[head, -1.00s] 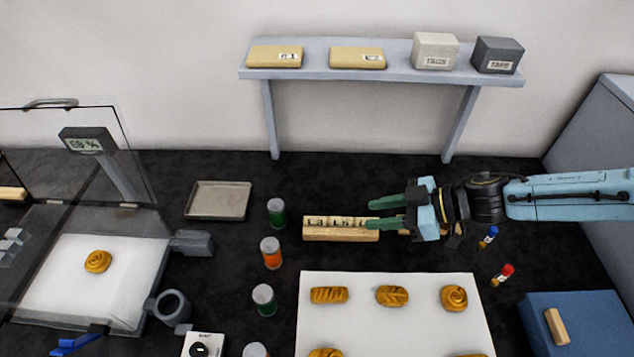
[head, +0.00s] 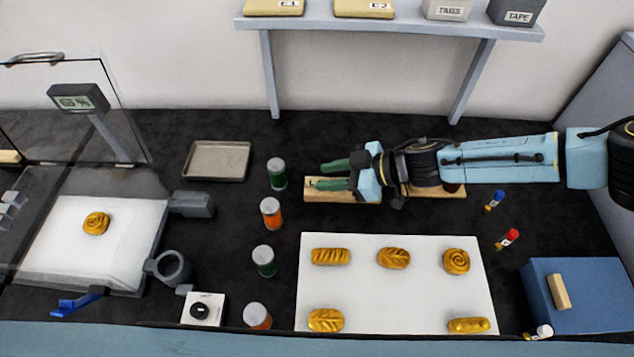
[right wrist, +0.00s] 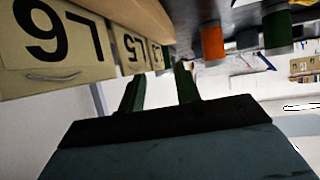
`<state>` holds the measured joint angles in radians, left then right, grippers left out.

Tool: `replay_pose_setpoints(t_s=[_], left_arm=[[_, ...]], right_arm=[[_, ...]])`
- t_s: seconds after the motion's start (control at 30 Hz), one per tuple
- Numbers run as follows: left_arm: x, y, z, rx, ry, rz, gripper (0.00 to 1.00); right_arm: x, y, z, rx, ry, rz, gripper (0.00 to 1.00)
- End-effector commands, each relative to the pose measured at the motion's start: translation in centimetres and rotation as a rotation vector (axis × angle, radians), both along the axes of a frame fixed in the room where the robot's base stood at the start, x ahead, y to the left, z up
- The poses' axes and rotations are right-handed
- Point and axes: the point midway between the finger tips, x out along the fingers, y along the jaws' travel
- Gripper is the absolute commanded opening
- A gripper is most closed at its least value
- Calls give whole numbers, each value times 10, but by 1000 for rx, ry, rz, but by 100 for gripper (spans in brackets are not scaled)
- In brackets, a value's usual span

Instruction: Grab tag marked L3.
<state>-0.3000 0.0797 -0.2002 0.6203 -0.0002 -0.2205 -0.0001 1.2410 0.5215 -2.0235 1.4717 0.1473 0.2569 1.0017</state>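The tag rack is a long wooden block (head: 437,192) in mid-table, largely covered by my right arm. In the right wrist view its tags look upside down: a tag reading L6 (right wrist: 58,42) is nearest, then a tag reading L5 (right wrist: 133,52), then a small tag (right wrist: 156,55) whose marking I cannot read clearly. I cannot make out L3 for certain. My right gripper (head: 325,175) is at the rack's left end, pointing left, its green fingers apart with nothing seen between them. It also shows in the right wrist view (right wrist: 160,78). My left gripper is not in view.
Green jar (head: 277,174) and orange jar (head: 271,213) stand left of the rack. A white board (head: 365,287) with several pastries lies in front. A grey tray (head: 216,161) lies behind left; the shelf (head: 390,28) is behind.

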Motion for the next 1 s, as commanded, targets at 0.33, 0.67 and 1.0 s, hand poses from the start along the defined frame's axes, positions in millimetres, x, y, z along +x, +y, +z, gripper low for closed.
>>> replay_pose_setpoints(t_s=[0.33, 0.67, 1.0], left_arm=[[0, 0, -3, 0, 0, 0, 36], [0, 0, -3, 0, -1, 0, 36], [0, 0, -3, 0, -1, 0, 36]], right_arm=[[4, 17, -10, -1, -1, -2, 33], [4, 17, -9, 0, 0, -1, 0], [4, 17, -9, -1, 1, -1, 0]])
